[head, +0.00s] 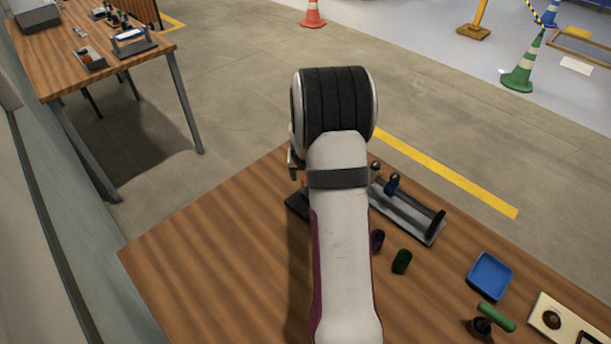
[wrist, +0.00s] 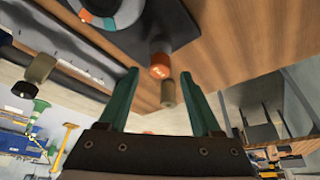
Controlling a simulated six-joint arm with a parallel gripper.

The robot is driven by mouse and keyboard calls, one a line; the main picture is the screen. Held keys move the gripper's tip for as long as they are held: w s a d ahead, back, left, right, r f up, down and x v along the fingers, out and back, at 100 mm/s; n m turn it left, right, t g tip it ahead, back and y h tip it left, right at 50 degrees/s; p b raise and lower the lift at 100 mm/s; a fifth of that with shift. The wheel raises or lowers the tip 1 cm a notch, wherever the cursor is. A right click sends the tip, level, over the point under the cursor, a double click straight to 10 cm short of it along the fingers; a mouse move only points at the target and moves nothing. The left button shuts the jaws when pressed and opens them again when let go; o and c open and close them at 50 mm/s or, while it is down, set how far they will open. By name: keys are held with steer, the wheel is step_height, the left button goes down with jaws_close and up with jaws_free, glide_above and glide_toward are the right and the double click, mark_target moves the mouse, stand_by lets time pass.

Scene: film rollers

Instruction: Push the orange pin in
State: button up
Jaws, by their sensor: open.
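The orange pin (wrist: 160,65) shows in the wrist view as a short orange cylinder, near a dark plate that carries a round orange, white and grey part (wrist: 112,12). A tan cylinder (wrist: 168,95) appears just below the pin in the picture; I cannot tell whether they touch. My gripper (wrist: 159,74) is open, with its green fingers apart on either side of the pin in the picture. I cannot tell how far the fingertips are from it. In the head view my arm hides most of the gripper and the plate.
In the head view, a grey rack (head: 410,215) with upright knobs stands right of my arm. A dark roller (head: 377,240), a green roller (head: 402,262), a blue tray (head: 490,275) and a green-handled tool (head: 495,316) are nearby. The left part of the wooden table (head: 220,260) is clear.

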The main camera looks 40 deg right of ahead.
steer(key=shift+x, duration=1.2)
jaws_close()
steer(key=shift+a, duration=0.1)
stand_by(0.4)
